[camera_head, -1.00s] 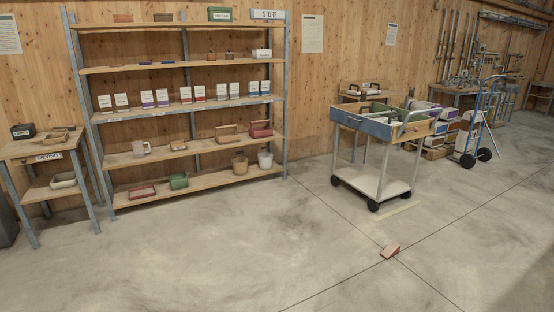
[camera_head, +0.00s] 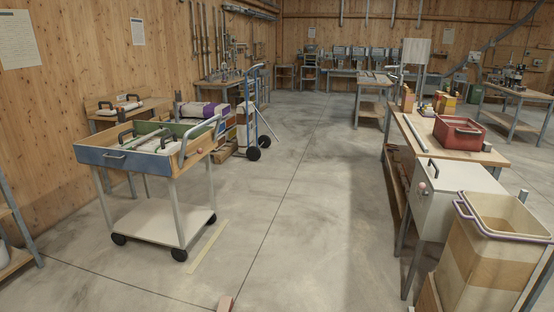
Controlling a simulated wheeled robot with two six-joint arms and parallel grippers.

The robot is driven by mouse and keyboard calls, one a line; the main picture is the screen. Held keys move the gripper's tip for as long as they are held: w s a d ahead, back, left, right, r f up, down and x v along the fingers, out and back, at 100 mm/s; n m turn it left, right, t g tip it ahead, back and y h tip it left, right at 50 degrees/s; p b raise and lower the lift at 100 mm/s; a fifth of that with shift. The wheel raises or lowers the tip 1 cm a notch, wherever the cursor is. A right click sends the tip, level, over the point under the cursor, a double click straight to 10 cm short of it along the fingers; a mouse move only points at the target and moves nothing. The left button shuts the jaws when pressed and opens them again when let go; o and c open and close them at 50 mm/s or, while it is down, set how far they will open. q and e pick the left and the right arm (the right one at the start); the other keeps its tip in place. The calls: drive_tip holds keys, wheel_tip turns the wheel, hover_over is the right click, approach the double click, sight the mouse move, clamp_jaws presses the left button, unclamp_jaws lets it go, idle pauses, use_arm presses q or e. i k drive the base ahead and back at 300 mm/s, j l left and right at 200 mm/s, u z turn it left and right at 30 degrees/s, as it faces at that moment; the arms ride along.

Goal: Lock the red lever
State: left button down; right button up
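I cannot make out a red lever for certain. A small red knob (camera_head: 422,188) shows on the front of a pale grey box (camera_head: 452,196) at the right, with a black handle beside it. Another small reddish knob (camera_head: 200,151) shows on the side of the wheeled cart (camera_head: 115,158) at the left. Both are too small to tell whether they belong to a lever. Neither of my grippers is in view.
A tan bin (camera_head: 490,245) stands at the front right. A bench (camera_head: 470,155) behind holds a red crate (camera_head: 459,131). A reddish wedge (camera_head: 226,303) lies on the floor at the bottom edge. A blue hand truck (camera_head: 251,110) stands behind the cart. The middle floor is clear.

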sight(200, 151)
drive_tip(key=i+l, duration=0.15)
drive_tip(key=i, duration=0.5)
drive_tip(key=i+l, duration=0.1)
drive_tip(key=i, duration=0.55)
drive_tip(key=i+l+z, duration=0.1)
drive_tip(key=i, duration=0.6)
drive_tip(key=i+u, duration=0.35)
drive_tip(key=i, duration=1)
